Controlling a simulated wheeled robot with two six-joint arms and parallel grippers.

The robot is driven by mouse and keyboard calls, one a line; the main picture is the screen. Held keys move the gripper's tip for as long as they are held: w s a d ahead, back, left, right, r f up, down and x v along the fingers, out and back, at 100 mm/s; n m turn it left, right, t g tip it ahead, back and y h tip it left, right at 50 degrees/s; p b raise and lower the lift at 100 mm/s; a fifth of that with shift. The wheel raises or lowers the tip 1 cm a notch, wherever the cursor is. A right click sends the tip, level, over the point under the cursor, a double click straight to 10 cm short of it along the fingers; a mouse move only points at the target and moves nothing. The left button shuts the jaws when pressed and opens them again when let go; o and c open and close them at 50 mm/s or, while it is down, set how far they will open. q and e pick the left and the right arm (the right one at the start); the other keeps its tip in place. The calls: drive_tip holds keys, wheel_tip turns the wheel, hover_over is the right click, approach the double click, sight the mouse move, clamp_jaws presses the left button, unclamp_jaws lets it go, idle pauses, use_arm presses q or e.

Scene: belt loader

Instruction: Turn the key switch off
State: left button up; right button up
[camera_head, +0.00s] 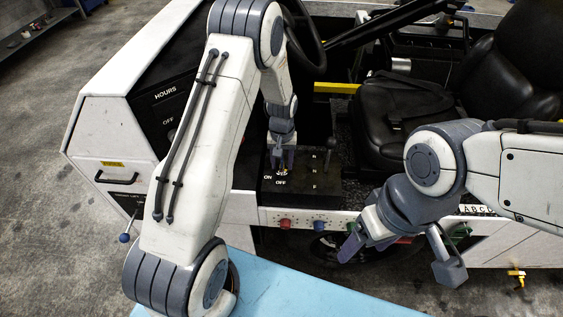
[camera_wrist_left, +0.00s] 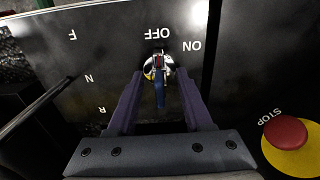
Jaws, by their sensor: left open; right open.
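The key switch (camera_wrist_left: 149,73) is on a black panel, with a silver barrel and some yellow at its edge. A blue key (camera_wrist_left: 160,96) sticks out of it towards my left wrist camera. The OFF label is just above it in that view and the ON label is to its upper right. My left gripper (camera_wrist_left: 159,84) is open, with one finger on each side of the key. In the head view my left gripper (camera_head: 281,164) points down at the panel and mostly hides the switch. My right gripper (camera_head: 398,256) is open and empty, in front of the loader's side.
A red stop button (camera_wrist_left: 285,131) on a yellow base is at the lower right of the wrist view. A lever (camera_head: 330,150) stands right of the switch beside F, N, R labels. The seat (camera_head: 405,115) and steering wheel (camera_head: 303,35) are behind.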

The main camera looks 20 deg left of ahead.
use_arm(q)
wheel_tip(320, 180, up, 10)
drive_tip(key=shift+r+b, duration=0.25)
drive_tip(key=shift+b, duration=0.95)
drive_tip(key=s+d+r+m, duration=0.3)
drive_tip(key=s+d+r, duration=0.25)
drive_tip(key=d, duration=0.25)
drive_tip(key=s+d+r+m, duration=0.1)
drive_tip(key=s+d+m, duration=0.1)
drive_tip(key=s, duration=0.6)
drive_tip(key=s+d+r+m, duration=0.2)
drive_tip(key=s+d+m, duration=0.1)
drive_tip(key=s, duration=0.5)
drive_tip(key=s+d+r+m+h, duration=0.1)
drive_tip(key=s+d+m, duration=0.1)
drive_tip(key=s, duration=0.6)
drive_tip(key=shift+d+r+m, duration=0.2)
drive_tip(key=shift+r+m, duration=0.1)
drive_tip(key=shift+r, duration=0.05)
